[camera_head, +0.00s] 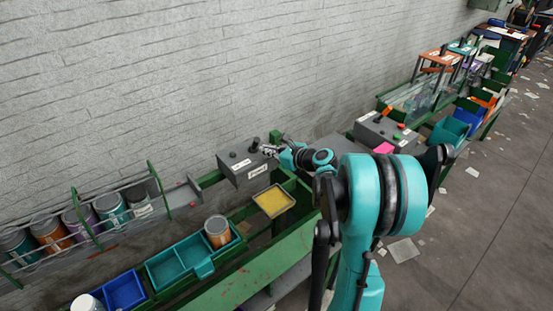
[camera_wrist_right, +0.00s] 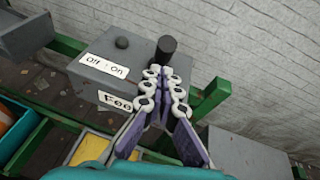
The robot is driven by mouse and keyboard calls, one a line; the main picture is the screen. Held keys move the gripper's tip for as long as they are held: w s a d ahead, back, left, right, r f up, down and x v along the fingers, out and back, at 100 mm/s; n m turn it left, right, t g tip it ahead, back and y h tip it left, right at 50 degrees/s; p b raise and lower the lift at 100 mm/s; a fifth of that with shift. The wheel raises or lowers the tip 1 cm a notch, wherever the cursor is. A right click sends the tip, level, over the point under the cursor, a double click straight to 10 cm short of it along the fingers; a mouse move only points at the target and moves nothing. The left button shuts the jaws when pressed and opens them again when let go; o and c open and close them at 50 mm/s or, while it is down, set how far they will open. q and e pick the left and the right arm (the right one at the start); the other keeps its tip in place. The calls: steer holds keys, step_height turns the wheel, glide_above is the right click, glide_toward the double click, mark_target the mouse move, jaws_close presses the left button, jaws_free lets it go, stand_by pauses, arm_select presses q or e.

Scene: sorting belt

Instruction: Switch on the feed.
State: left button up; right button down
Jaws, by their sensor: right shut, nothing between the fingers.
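The grey feed box (camera_head: 229,168) stands on the green frame by the wall in the head view. In the right wrist view the box (camera_wrist_right: 92,53) carries an "Off : On" label (camera_wrist_right: 104,67) and a partly covered feed label (camera_wrist_right: 116,102). A black upright cylinder (camera_wrist_right: 166,47) and a small dark round knob (camera_wrist_right: 121,42) stand on its top. My right gripper (camera_head: 266,149) is shut and empty at the box's right side. In the wrist view its fingertips (camera_wrist_right: 164,75) are just in front of the black cylinder; I cannot tell whether they touch. My left gripper is not in view.
A yellow-bottomed tray (camera_head: 273,201) lies below the box. A brown can (camera_head: 217,232) and teal bins (camera_head: 166,268) stand to the left. Another grey control box (camera_head: 378,135) with red and green buttons is to the right. The brick wall is close behind.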

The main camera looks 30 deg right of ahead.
steer(key=shift+w+a+r, duration=0.1)
steer(key=shift+w+r, duration=0.05)
steer(key=shift+w, duration=0.25)
steer(key=shift+r, duration=0.1)
steer(key=shift+w+a+r+g+p, duration=0.1)
steer(key=shift+w+r+g+p, duration=0.25)
steer(key=shift+p, duration=0.55)
steer(key=shift+w+r+g+p, duration=0.15)
steer(key=shift+r+g+p, duration=0.25)
steer(key=shift+g+p, duration=0.35)
steer(key=w+g+p, duration=0.1)
steer(key=r+g+p, duration=0.1)
steer(key=p, duration=0.1)
steer(key=w+g+p, duration=0.1)
steer(key=p, duration=0.1)
steer(key=shift+w+a+r+g+h, duration=0.1)
steer(key=shift+w+r+g+h, duration=0.25)
steer(key=shift+r+g+h, duration=0.05)
steer(key=shift+w+m+g+p, duration=0.3)
steer(key=shift+w+g+p, duration=0.25)
steer(key=shift+g+p, duration=0.25)
steer(key=shift+w, duration=0.45)
steer(key=shift+w+a, duration=0.1)
steer(key=shift+w, duration=0.4)
steer(key=shift+r+p, duration=0.1)
steer(key=shift+p, duration=0.2)
